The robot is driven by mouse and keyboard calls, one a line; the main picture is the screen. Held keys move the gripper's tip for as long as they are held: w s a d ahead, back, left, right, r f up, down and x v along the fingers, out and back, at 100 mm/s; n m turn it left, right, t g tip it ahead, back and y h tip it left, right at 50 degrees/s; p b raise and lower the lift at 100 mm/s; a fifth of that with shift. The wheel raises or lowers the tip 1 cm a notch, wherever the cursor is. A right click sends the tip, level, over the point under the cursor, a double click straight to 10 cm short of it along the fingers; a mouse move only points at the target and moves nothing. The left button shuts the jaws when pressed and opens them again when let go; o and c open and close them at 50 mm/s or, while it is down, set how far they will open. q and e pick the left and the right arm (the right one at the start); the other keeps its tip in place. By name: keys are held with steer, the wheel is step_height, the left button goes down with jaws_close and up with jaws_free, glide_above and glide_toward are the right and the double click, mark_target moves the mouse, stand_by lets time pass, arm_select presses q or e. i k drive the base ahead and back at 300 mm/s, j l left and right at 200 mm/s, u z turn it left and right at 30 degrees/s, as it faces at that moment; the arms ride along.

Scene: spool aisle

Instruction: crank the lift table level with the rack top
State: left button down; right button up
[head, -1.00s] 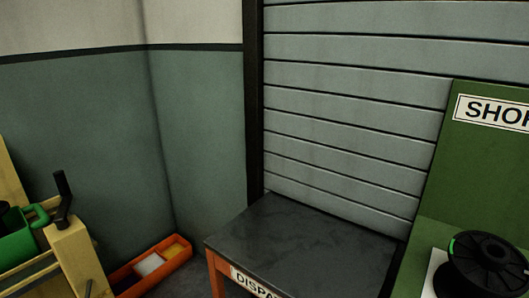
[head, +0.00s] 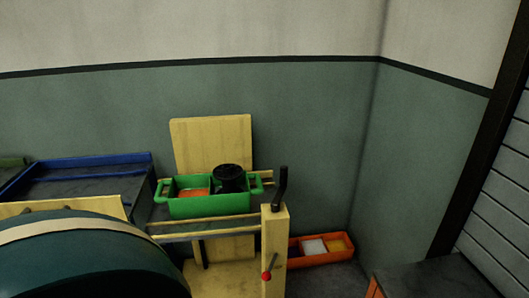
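A pale wooden frame stands in the middle of the head view, with a post (head: 275,240) at its right front corner; it looks like the lift table. A black crank handle (head: 281,190) stands up at the top of the post. A lever with a red knob (head: 267,276) is on the post's lower front. A green handled tote (head: 212,208) sits on top, holding a black round item (head: 229,176) and something orange. A blue-edged surface (head: 95,165), possibly the rack top, is to the left; its exact height against the table is unclear. Neither gripper shows.
A large rounded teal shape with a cream band (head: 75,232) hides the lower left. An orange bin (head: 325,259) with compartments is on the floor right of the post. A dark tabletop (head: 430,278) is at the lower right. A wooden board (head: 212,142) stands behind the tote.

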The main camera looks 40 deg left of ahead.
mark_target(283, 170)
steer(key=u, duration=1.75)
